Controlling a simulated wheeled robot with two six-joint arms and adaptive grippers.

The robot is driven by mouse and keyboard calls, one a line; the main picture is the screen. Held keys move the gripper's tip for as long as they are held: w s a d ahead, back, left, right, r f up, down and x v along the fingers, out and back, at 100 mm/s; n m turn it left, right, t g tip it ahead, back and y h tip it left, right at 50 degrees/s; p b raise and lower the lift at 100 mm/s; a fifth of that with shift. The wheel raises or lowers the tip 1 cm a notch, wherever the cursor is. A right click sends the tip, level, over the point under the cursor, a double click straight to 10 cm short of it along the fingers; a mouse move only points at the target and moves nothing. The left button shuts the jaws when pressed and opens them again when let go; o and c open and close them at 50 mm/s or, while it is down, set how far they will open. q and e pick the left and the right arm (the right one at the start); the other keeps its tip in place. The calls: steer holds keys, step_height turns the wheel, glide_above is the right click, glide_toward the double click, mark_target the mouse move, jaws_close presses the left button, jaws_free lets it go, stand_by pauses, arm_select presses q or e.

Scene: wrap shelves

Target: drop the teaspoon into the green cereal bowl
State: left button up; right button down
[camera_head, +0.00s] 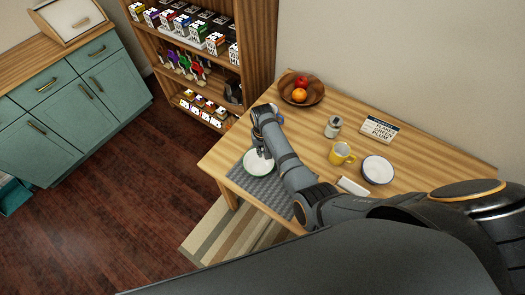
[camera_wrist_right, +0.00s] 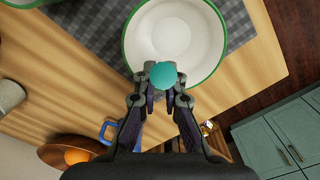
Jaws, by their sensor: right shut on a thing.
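The green cereal bowl (camera_head: 256,165) is white inside with a green rim and stands on a grey woven mat on the wooden table. It also shows in the right wrist view (camera_wrist_right: 190,35). My right gripper (camera_head: 260,151) is over the bowl's far side. In the right wrist view its fingers (camera_wrist_right: 164,92) are shut on a teal, rounded thing (camera_wrist_right: 164,74), which I take to be the teaspoon seen end-on. The rest of the spoon is hidden. The teal thing overlaps the bowl's rim in that view, and its height above the bowl is unclear. My left gripper is out of view.
On the table are a wooden fruit bowl (camera_head: 314,94), a jar (camera_head: 333,126), a yellow mug (camera_head: 341,154), a white bowl (camera_head: 378,170) and a sign (camera_head: 379,129). The grey mat (camera_head: 262,187) lies under the green bowl. Shelves (camera_head: 262,45) stand behind the table's left end.

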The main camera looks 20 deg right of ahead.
steer(key=c, duration=1.4)
jaws_free()
step_height(320, 180, up, 12)
